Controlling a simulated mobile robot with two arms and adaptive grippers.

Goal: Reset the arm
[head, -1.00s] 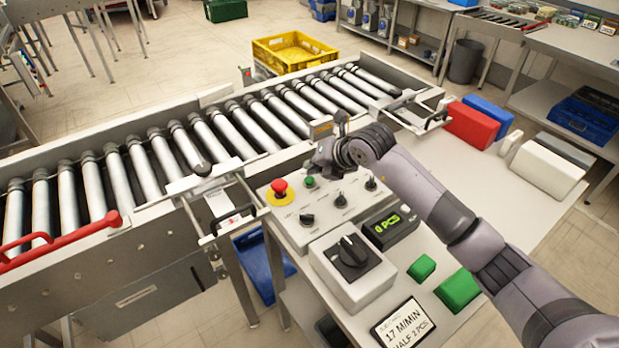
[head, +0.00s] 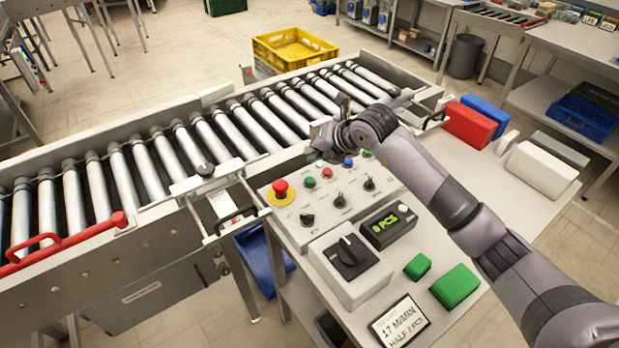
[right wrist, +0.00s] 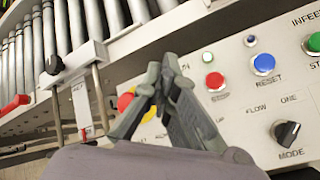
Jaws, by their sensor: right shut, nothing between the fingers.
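My right gripper (head: 318,157) is shut and empty, above the conveyor-side edge of the control panel (head: 318,236). In the right wrist view the closed fingers (right wrist: 160,72) point over the panel, with the red emergency button (right wrist: 126,101) partly hidden behind them. A red button (right wrist: 214,81) and the blue button marked RESET (right wrist: 263,63) lie to the right of the fingers, with a gap in the picture. In the head view the blue button (head: 348,163) shows just beside the gripper. My left gripper is not in view.
The roller conveyor (head: 222,132) runs behind the panel. Red (head: 468,126) and white (head: 541,171) boxes stand to the right. A yellow crate (head: 292,48) is beyond the conveyor.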

